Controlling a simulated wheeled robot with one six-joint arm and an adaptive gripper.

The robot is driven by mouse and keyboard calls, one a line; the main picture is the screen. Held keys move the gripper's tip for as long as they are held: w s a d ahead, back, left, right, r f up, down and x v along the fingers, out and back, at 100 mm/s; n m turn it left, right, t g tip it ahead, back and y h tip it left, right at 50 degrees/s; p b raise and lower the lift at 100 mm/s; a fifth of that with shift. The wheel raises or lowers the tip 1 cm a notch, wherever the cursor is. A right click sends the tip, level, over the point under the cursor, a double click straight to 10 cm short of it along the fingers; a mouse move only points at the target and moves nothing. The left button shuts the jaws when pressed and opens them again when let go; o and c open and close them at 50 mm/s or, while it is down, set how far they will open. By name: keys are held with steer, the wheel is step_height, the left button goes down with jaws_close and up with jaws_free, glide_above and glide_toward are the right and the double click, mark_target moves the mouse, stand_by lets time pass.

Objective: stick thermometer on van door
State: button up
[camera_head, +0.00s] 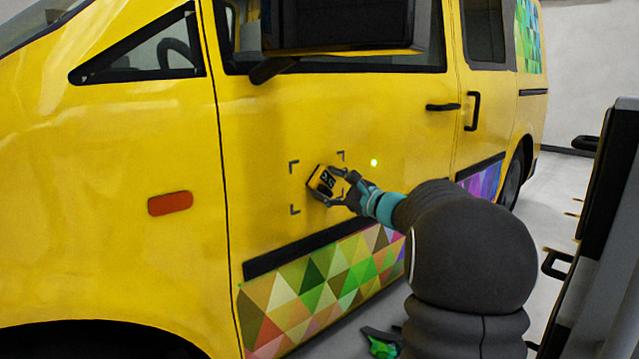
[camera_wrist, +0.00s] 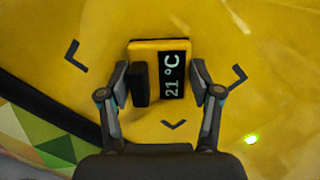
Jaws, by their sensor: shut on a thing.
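The thermometer (camera_head: 322,181) is a small yellow and black block with a display. In the wrist view the thermometer (camera_wrist: 172,72) reads 21 °C. My gripper (camera_head: 338,187) is shut on it, with one finger on each side, as the wrist view (camera_wrist: 165,82) also shows. The yellow van door (camera_head: 265,130) is behind it. Black corner marks (camera_head: 294,210) on the door frame the spot, and the thermometer is in front of the marked area, tilted in the head view. I cannot tell whether it touches the door.
A green light dot (camera_head: 374,162) shows on the door right of the marks. A black trim strip (camera_head: 300,248) and a coloured triangle pattern (camera_head: 300,293) lie below. The side mirror (camera_head: 340,25) juts out above. A dark cabinet-like object (camera_head: 595,240) stands at the right.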

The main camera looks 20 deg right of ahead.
stand_by(0.8)
steer(key=o, duration=1.3)
steer(key=shift+w+a, duration=0.1)
steer(key=shift+c, duration=0.2)
steer(key=v, duration=1.2)
